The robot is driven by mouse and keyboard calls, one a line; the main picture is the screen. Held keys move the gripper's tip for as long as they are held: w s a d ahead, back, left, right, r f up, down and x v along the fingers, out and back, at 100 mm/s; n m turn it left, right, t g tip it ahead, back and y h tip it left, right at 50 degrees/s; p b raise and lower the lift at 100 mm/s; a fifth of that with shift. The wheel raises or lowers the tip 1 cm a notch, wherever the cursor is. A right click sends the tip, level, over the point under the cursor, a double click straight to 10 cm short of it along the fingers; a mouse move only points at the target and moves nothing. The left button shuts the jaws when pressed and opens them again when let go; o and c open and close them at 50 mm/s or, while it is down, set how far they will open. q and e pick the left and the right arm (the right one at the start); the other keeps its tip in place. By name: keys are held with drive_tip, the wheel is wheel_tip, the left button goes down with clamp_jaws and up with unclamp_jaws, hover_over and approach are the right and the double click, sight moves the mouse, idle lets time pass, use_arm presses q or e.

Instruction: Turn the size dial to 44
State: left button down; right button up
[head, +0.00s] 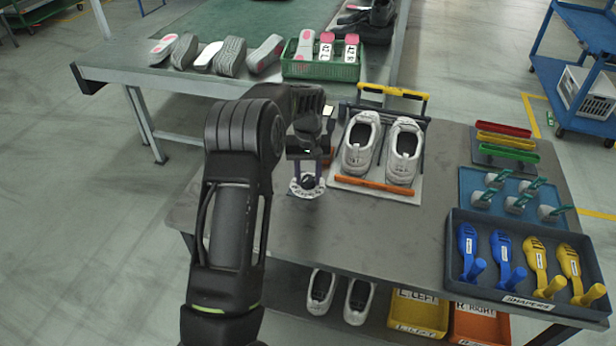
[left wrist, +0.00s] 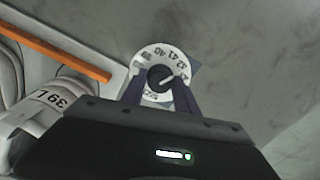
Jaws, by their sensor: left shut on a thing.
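The size dial (head: 306,188) is a white numbered disc with a dark knob, at the table's left part, just left of the shoe board. In the left wrist view the dial (left wrist: 149,58) shows 40, 41 and 42 along its upper and right rim; other numbers are blurred or covered, and I cannot read 44. A white line marks the knob (left wrist: 160,78). My left gripper (head: 307,180) points down over the dial. In the left wrist view its two fingers (left wrist: 161,90) are shut on the knob from both sides. My right gripper is not in view.
A pair of white shoes (head: 383,147) stands on a board with an orange bar (head: 374,187), close right of the dial. A dark tray (head: 462,270) holds blue and yellow shapers at right. The table's front middle (head: 350,230) is clear.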

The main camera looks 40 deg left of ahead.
sight(308, 179)
use_arm(q)
drive_tip(key=m, duration=1.2)
drive_tip(key=shift+m, duration=0.3)
drive_tip(key=c, duration=0.9)
unclamp_jaws()
drive_tip(key=shift+r, duration=0.15)
wheel_tip(308, 179, up, 8)
drive_tip(key=shift+f+b, duration=0.2)
drive_tip(key=shift+b, duration=0.2)
drive_tip(key=shift+s+f, duration=0.1)
